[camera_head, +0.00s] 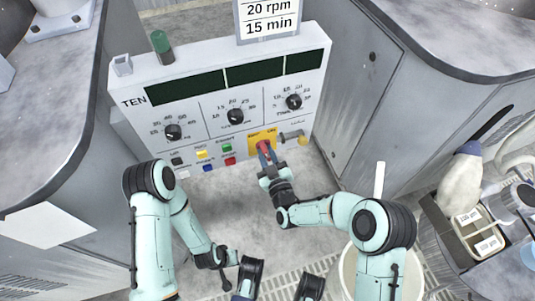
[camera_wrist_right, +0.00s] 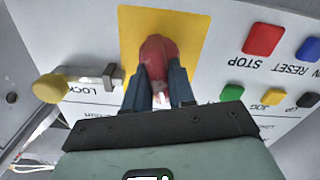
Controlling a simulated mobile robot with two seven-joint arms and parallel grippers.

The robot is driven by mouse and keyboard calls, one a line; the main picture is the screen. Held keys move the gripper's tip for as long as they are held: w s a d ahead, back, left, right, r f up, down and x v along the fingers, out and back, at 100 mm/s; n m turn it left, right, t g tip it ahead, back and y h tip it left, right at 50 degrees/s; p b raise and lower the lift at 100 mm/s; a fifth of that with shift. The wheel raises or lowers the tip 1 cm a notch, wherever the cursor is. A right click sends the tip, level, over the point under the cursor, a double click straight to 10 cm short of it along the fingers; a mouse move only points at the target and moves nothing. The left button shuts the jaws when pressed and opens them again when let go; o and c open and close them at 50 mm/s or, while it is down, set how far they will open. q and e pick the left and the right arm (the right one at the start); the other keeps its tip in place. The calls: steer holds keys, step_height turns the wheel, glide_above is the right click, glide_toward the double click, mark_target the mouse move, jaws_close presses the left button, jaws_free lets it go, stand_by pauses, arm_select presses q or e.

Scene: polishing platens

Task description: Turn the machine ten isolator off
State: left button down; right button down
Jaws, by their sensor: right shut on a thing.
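The machine marked TEN has a grey control panel (camera_head: 192,104). Its isolator is a red handle (camera_wrist_right: 157,57) on a yellow plate (camera_wrist_right: 198,28); the plate also shows at the panel's lower right in the head view (camera_head: 254,138). My right gripper (camera_head: 266,157) is shut on the red handle, with its blue fingers on either side of it in the right wrist view (camera_wrist_right: 158,88). The handle lies roughly upright in that view, and its lower end is partly hidden between the fingers. My left arm (camera_head: 150,235) is folded at the lower left; its gripper is not clear.
A yellow knob (camera_wrist_right: 49,88) on a metal pin by the LOCK label sits beside the plate. Red stop (camera_wrist_right: 263,39), blue, green and other buttons lie on the other side. Grey cabinets (camera_head: 358,75) flank the machine. A divided tray (camera_head: 458,228) stands at the right.

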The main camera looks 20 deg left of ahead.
arm_select(q)
steer(key=shift+w, duration=0.1)
arm_select(e)
steer(key=n, duration=0.5)
steer(key=shift+s+a+f+n, duration=0.1)
steer(key=shift+n, duration=0.2)
stand_by(0.4)
steer(key=c, duration=1)
jaws_free()
steer(key=shift+c, duration=0.2)
arm_select(q)
steer(key=shift+r, duration=0.1)
steer(key=w+r+t+p, duration=0.1)
steer(key=w+r+p, duration=0.1)
steer(key=w+r, duration=0.2)
steer(key=shift+w+d+r+t, duration=0.15)
steer(key=shift+d+t, duration=0.25)
arm_select(e)
steer(key=v, duration=1.3)
